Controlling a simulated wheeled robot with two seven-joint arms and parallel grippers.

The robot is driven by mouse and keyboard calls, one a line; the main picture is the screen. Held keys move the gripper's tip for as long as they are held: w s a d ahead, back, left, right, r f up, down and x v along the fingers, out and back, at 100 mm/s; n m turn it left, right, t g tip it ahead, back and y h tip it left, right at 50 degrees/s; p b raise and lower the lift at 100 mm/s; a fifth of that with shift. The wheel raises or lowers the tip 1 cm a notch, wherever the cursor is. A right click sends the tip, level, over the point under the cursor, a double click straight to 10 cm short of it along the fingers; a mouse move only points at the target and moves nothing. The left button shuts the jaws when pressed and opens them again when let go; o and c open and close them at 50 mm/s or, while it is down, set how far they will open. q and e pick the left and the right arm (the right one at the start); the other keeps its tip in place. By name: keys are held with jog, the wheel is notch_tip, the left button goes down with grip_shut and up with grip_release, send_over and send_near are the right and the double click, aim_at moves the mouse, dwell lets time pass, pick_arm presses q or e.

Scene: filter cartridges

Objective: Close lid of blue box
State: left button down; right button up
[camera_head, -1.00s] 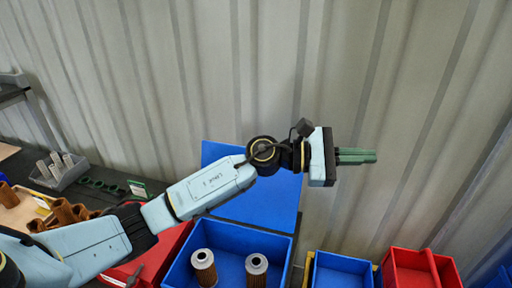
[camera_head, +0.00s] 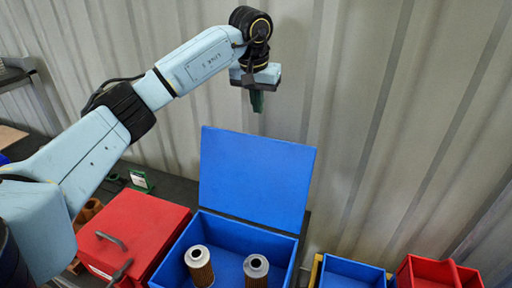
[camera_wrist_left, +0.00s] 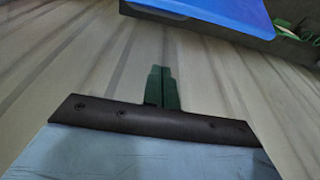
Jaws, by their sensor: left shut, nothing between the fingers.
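The blue box (camera_head: 226,250) stands at the lower middle of the head view. Its lid (camera_head: 256,177) is open and stands up at the back, leaning slightly away. Two filter cartridges, a left one (camera_head: 200,268) and a right one (camera_head: 256,272), stand upright inside the box. My left gripper (camera_head: 257,103) is shut and empty, pointing down, above the lid's top edge and apart from it. In the left wrist view its green fingers (camera_wrist_left: 162,88) are together, and part of the blue lid (camera_wrist_left: 215,10) shows at the top. My right gripper is not in view.
A closed red box (camera_head: 140,228) with a dark handle stands left of the blue box. A small blue bin (camera_head: 350,272) and a red bin (camera_head: 430,270) stand to its right. A corrugated wall (camera_head: 370,110) rises close behind the lid.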

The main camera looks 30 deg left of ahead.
aim_at(256, 139)
pick_arm(q)
jog(key=shift+s+d+f+p, duration=0.1)
jog(key=shift+s+f+p, duration=0.3)
jog(key=shift+f, duration=1.25)
jog(key=shift+s+d+f+p, duration=0.1)
jog(key=shift+f+p, duration=0.55)
jog(key=shift+f, duration=0.95)
jog(key=shift+s+d+f+p, duration=0.1)
jog(key=shift+s+f+p, duration=0.3)
jog(key=shift+f, duration=1.25)
jog(key=shift+w, duration=0.1)
jog(key=shift+w, duration=0.1)
